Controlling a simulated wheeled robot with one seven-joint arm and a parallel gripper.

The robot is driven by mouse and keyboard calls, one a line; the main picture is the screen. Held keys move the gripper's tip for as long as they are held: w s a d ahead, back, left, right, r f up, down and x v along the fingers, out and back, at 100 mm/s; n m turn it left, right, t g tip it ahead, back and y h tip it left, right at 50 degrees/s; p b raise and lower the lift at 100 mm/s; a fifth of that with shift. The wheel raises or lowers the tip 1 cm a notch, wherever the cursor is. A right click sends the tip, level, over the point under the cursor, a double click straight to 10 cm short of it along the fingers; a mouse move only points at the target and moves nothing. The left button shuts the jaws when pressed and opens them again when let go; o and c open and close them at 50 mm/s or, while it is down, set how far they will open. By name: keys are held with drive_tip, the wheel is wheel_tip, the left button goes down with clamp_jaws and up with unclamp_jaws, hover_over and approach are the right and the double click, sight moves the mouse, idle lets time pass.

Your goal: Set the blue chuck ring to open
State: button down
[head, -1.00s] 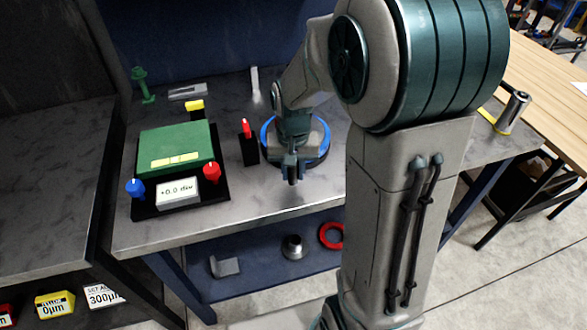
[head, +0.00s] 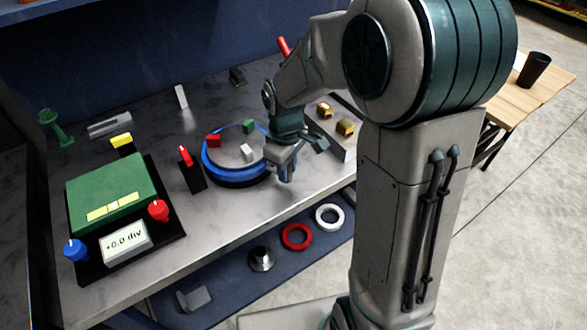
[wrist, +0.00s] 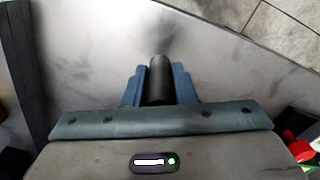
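The blue chuck ring (head: 207,168) runs around a round grey chuck plate (head: 232,143) on the metal bench, seen in the head view. Red, green and white blocks stand on the plate. My gripper (head: 286,172) is low at the ring's front right side. In the wrist view, its two blue-grey fingers (wrist: 159,85) stand on either side of a dark cylindrical handle (wrist: 159,78) and seem to touch it. Whether the handle joins the ring is hidden. Any open or closed marks on the ring cannot be made out.
A red-tipped lever on a black block (head: 190,168) stands just left of the ring. A green box (head: 110,192) with red and blue knobs and a "+0.0 div" display is further left. A grey block with gold pieces (head: 345,127) is behind right. Loose rings (head: 296,237) lie on the lower shelf.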

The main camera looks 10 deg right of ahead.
drive_tip(key=shift+w+d+r, duration=0.1)
drive_tip(key=shift+w+d, duration=0.55)
drive_tip(key=shift+w, duration=0.1)
drive_tip(key=c, duration=1.2)
unclamp_jaws()
wheel_tip(320, 180, up, 14)
drive_tip(key=s+d+f+m+t, duration=0.1)
drive_tip(key=s+m, duration=0.3)
drive_tip(key=s, duration=0.4)
drive_tip(key=s+d+f+m+t, duration=0.2)
drive_tip(key=s+d+f+m, duration=0.1)
drive_tip(key=s, duration=0.5)
drive_tip(key=shift+s+d+m, duration=0.35)
drive_tip(key=shift+d+m, duration=0.1)
drive_tip(key=shift+m, duration=0.75)
